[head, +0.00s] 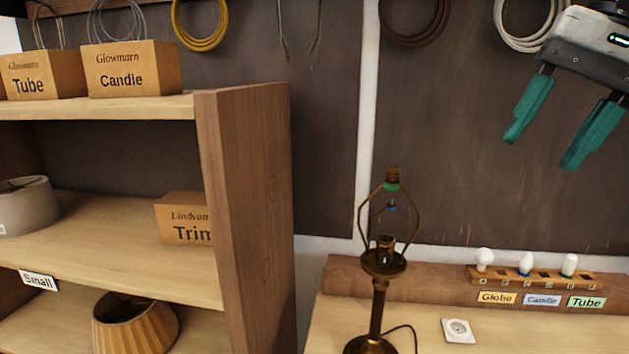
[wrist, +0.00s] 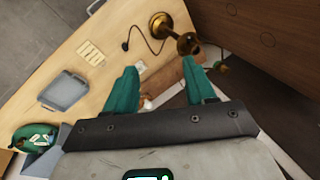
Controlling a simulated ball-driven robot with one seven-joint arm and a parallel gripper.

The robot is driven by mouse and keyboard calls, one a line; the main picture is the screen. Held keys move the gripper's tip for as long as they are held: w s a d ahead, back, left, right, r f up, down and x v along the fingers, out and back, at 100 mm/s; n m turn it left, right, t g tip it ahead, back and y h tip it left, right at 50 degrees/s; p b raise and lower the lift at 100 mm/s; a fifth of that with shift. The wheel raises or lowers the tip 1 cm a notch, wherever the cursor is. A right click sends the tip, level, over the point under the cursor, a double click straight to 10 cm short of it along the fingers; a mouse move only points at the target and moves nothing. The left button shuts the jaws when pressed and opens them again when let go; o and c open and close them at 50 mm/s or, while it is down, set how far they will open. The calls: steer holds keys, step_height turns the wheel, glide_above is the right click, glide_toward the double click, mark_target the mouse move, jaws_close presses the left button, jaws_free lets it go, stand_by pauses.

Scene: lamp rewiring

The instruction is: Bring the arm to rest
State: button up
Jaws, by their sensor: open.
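My gripper (head: 538,133) is at the upper right of the head view, raised above the bench and in front of the dark wall panel. Its two teal fingers are spread apart with nothing between them. In the wrist view the open fingers (wrist: 162,92) point toward the bench below. A brass lamp (head: 376,310) without a shade stands upright on the bench, left of my gripper and apart from it. The lamp also shows in the wrist view (wrist: 162,25), beyond the fingers.
A bulb rack (head: 535,277) with three white bulbs stands at the bench's back, below my gripper. A white socket plate (head: 458,330) lies in front. A wooden shelf (head: 240,200) with boxes and shades fills the left. A grey tray (wrist: 64,91) lies on the bench.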

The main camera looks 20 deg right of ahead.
steer(key=w+a+f+n+t+y, duration=0.3)
steer(key=w+f+n+t+y, duration=0.2)
steer(key=w+f, duration=0.65)
steer(key=w+a+f, duration=0.2)
steer(key=a+f, duration=0.1)
steer(key=f, duration=0.6)
steer(key=w+a+f, duration=0.2)
steer(key=w+f, duration=0.1)
steer(key=f, duration=0.7)
steer(key=s+a+f+n+g+h, duration=0.1)
steer(key=s+a+f+g+h, duration=0.1)
steer(key=s+f, duration=0.6)
steer(key=s+a+f+n+g+h, duration=0.1)
steer(key=s+a+f, duration=0.25)
steer(key=f, duration=0.85)
steer(key=s+d+f+n+g+h+b, duration=0.1)
steer(key=s+f+g+h+b, duration=0.1)
steer(key=s+f, duration=0.5)
steer(key=s+d+f+n+g+h+b, duration=0.1)
steer(key=s+d+f+n+g+b, duration=0.1)
steer(key=s+f, duration=0.5)
steer(key=s, duration=0.5)
steer(key=shift+d+h, duration=0.3)
steer(key=shift+h, duration=0.1)
